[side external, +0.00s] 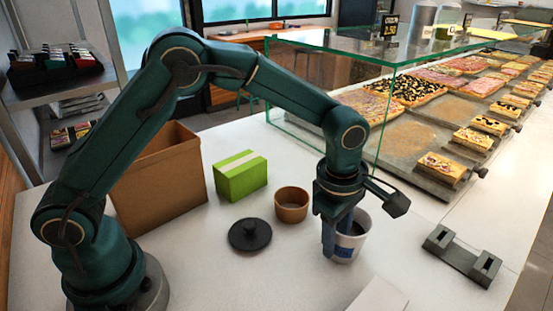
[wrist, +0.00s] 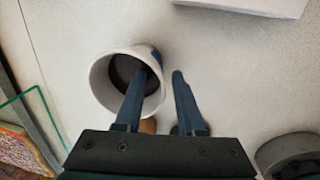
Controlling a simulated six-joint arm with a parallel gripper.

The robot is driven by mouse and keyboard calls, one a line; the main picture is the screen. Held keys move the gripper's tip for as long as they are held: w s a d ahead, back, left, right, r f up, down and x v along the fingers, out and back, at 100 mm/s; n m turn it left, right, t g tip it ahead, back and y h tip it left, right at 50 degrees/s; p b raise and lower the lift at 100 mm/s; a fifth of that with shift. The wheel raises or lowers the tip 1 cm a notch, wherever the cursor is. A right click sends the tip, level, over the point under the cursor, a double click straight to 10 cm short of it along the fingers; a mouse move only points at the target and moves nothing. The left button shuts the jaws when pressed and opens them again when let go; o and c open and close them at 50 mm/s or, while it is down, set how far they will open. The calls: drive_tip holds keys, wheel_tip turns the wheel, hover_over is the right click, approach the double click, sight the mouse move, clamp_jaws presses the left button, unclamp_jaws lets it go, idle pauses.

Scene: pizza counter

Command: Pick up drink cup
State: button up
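The drink cup (side external: 352,246) is white with a blue mark and stands upright on the counter, with dark contents inside. In the wrist view the cup (wrist: 98,86) shows from above, left of centre. My gripper (side external: 336,236) points down at the cup. In the wrist view my gripper (wrist: 159,74) has its two fingers apart, one reaching over the rim into the cup's mouth and the other outside the wall. A gap shows between the fingers and the wall lies between them. Whether either finger touches the cup cannot be told.
A brown bowl (side external: 291,205), a black round lid (side external: 250,235), a green box (side external: 241,176) and a cardboard box (side external: 160,182) stand left of the cup. The glass case (side external: 290,95) rises behind. A metal holder (side external: 462,256) is at right, a white flat item (side external: 380,297) in front.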

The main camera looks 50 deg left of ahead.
sight(334, 259)
drive_tip(key=shift+w+f, duration=0.2)
drive_tip(key=shift+f, duration=1.35)
clamp_jaws()
drive_tip(key=shift+r, duration=0.25)
